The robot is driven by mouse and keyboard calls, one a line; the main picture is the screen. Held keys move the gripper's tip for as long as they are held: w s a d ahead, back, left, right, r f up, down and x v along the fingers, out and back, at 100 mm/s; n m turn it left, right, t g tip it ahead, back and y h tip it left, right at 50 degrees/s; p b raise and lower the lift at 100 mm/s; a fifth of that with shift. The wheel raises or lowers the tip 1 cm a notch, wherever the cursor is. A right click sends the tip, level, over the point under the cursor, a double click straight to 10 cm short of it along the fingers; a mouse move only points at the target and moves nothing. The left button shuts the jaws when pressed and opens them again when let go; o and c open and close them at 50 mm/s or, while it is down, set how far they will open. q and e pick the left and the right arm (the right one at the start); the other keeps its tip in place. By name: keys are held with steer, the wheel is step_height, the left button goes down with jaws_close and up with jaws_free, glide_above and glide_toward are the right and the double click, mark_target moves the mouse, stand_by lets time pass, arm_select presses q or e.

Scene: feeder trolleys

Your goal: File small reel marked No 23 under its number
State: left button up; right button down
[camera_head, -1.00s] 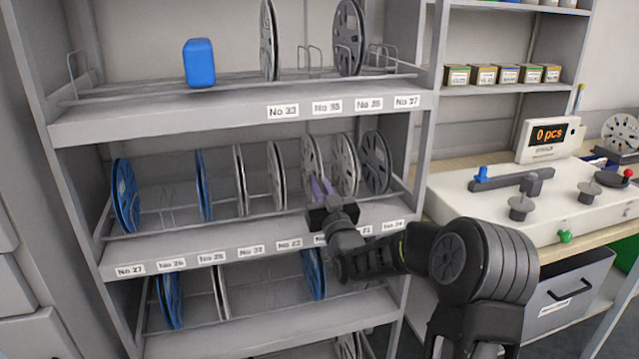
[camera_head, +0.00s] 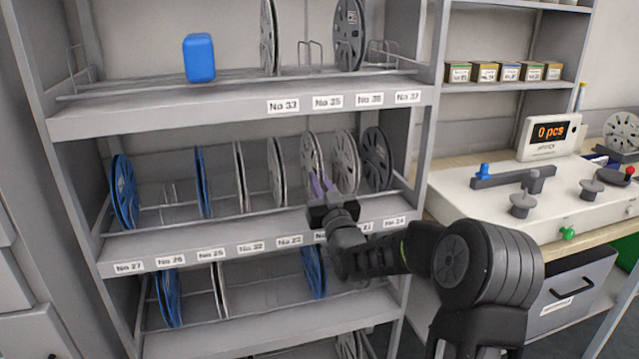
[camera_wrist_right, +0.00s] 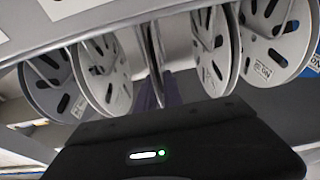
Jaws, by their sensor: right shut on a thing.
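A small light-grey reel (camera_head: 311,160) stands upright on the middle shelf (camera_head: 205,240), among other reels. My right gripper (camera_head: 320,186) is shut on its lower front rim, just above the shelf edge. In the right wrist view the held reel (camera_wrist_right: 154,50) shows edge-on between the purple fingers (camera_wrist_right: 160,92). Its number cannot be read. A No 23 label (camera_head: 289,241) is on the shelf edge, left of my gripper. The label directly below my gripper is partly hidden. My left gripper is not in view.
A grey reel (camera_head: 345,160) and a dark reel (camera_head: 377,158) stand close to the right. More grey and blue reels stand to the left. A wire divider (camera_head: 168,200) has an empty slot. A blue block (camera_head: 199,58) sits on the upper shelf. A counter bench (camera_head: 500,195) is at right.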

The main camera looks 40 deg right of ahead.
steer(key=c, duration=1.4)
jaws_free()
steer(key=shift+s+a+f+b, duration=0.2)
steer(key=shift+s+f+b, duration=0.05)
steer(key=shift+s+b, duration=0.3)
steer(key=b+v, duration=0.3)
steer(key=v, duration=0.3)
steer(key=shift+s+a+b, duration=0.15)
steer(key=shift+s+b, duration=0.15)
steer(key=shift+s, duration=0.1)
